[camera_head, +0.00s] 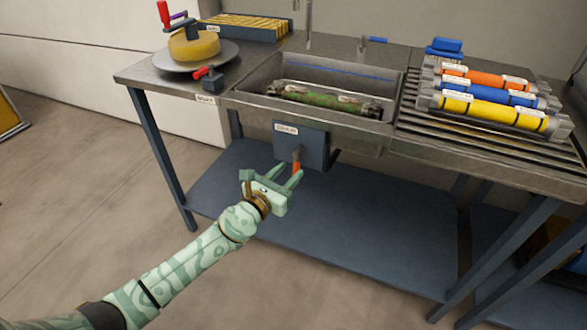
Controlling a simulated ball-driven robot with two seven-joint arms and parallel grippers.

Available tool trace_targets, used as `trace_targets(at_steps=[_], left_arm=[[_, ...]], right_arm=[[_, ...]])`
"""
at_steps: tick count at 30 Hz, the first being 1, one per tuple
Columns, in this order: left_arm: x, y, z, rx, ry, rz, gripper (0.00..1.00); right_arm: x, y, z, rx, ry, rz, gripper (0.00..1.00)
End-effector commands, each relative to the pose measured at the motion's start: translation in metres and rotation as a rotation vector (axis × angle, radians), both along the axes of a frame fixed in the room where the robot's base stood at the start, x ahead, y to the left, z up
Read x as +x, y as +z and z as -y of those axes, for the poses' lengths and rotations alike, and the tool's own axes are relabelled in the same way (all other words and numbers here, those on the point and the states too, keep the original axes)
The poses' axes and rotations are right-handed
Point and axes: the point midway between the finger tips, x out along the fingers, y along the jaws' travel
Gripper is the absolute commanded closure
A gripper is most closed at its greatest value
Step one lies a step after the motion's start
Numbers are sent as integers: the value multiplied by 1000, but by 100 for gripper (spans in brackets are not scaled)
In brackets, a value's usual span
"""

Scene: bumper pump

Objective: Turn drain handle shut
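The drain handle (296,162) is a short orange lever on a blue panel marked as the drain (303,146), below the front of the sink (257,103). It hangs about straight down. My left gripper (272,173) is open just in front of and below the panel, its two fingers apart and pointing toward it. The right finger is close to the lever's lower end. I cannot tell whether they touch. Nothing shows held between the fingers. My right gripper is not in view.
A green bumper (320,100) lies in the sink. Orange, blue and yellow bumpers (490,112) lie on the ribbed drainboard at right. A round yellow device with a red handle (193,48) stands at left. The blue lower shelf (350,235) is bare; a table leg (167,160) stands left.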

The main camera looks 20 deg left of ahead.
Motion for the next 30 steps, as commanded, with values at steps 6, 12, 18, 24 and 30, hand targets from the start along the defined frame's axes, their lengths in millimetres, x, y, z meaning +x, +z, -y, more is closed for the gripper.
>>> trace_targets(at_steps=[6, 12, 18, 24, 30], left_arm=[[24, -1, 5, 0, 1, -1, 63], [27, 0, 6, -1, 0, 0, 63], [27, 0, 6, -1, 1, 0, 86], [27, 0, 6, -1, 1, 0, 100], [26, -2, 7, -24, 1, -3, 100]], right_arm=[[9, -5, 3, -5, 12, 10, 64], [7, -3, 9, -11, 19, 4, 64], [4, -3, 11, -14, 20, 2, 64], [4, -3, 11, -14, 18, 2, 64], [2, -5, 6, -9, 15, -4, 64]])
